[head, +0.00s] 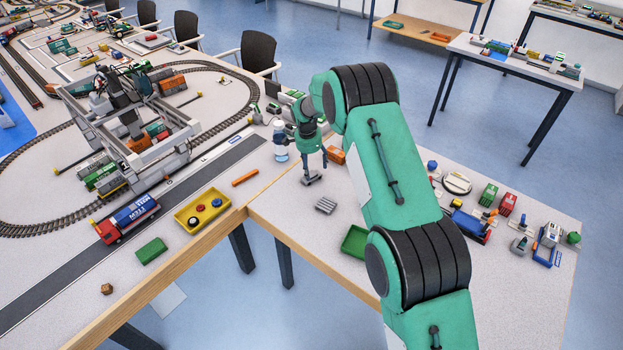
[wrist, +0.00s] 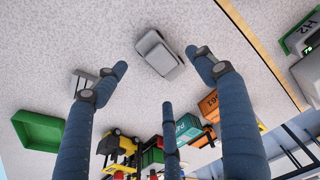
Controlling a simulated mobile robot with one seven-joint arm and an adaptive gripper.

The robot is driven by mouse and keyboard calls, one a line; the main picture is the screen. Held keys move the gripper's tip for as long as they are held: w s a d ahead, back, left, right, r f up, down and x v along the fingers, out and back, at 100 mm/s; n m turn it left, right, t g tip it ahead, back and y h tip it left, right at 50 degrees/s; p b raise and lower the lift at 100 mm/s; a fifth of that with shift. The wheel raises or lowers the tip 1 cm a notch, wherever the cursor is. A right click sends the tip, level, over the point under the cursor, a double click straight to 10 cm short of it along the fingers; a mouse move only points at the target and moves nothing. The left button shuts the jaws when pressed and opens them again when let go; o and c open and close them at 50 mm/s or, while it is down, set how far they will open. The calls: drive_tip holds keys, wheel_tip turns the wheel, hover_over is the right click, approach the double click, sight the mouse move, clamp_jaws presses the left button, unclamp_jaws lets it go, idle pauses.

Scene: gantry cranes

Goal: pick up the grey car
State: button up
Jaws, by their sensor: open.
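The grey car (head: 311,180) sits on the light speckled table, just below my gripper (head: 313,163) in the head view. In the wrist view the grey car (wrist: 159,54) lies between and slightly beyond the open blue fingertips of my gripper (wrist: 163,70). The fingers are apart, and nothing is held between them. I cannot tell the exact gap between the fingertips and the car.
A grey slatted piece (head: 325,206) lies close to the car; it also shows beside the left finger in the wrist view (wrist: 80,78). An orange container (head: 336,155) and a clear bottle (head: 280,150) stand nearby. A green tray (head: 354,242) lies nearer the front edge.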

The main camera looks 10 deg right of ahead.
sight(313, 175)
drive_tip(key=shift+f, duration=0.15)
drive_tip(key=shift+w+d+f+b, duration=0.15)
drive_tip(key=shift+f+b, duration=0.45)
drive_tip(key=shift+f, duration=1.95)
drive_tip(key=shift+c, duration=0.3)
drive_tip(key=c, duration=1.7)
